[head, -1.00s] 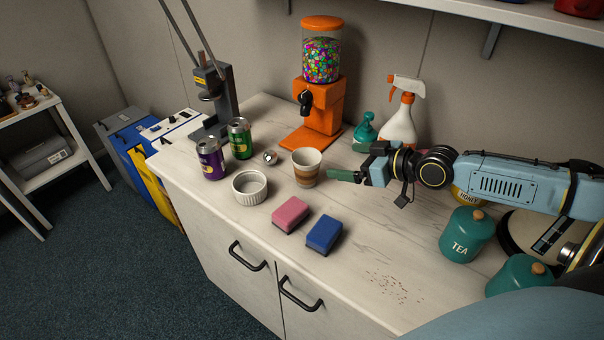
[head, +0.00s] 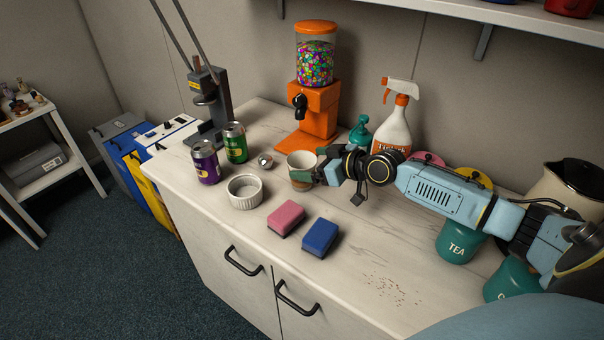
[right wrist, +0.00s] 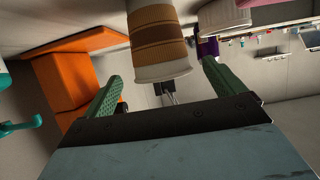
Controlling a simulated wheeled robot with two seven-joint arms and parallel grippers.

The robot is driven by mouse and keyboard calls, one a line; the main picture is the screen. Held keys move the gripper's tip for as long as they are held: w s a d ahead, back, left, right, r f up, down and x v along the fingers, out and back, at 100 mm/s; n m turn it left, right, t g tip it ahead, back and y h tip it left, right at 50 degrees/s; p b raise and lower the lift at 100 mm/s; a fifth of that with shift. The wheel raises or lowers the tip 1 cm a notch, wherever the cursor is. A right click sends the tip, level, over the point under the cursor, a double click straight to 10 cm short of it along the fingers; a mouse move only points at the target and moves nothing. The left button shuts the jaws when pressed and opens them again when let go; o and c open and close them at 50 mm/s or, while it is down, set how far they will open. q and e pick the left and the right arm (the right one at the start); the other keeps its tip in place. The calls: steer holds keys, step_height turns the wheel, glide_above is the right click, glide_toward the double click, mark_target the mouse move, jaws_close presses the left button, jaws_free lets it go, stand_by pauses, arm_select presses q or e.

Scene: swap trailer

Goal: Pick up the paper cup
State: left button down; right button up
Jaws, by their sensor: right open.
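The paper cup (head: 300,162), white with brown bands, stands upright on the counter. My right gripper (head: 318,172) has come in from the right and is at the cup, hiding part of its right side. In the right wrist view, the cup (right wrist: 158,38) appears between the two green fingers of the gripper (right wrist: 162,72), with gaps on both sides. The fingers are open; I see no grip on the cup. My left gripper is not in view.
A metal ball (head: 265,161), a white ramekin (head: 244,192), a purple can (head: 206,163) and a green can (head: 235,143) stand left of the cup. Pink (head: 286,217) and blue (head: 320,237) sponges lie in front. An orange dispenser (head: 318,110) and spray bottle (head: 395,130) stand behind.

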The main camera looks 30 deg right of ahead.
mark_target(292, 162)
steer(key=x, duration=0.3)
steer(key=shift+w+a+f, duration=0.2)
steer(key=shift+a, duration=0.05)
steer(key=c, duration=1)
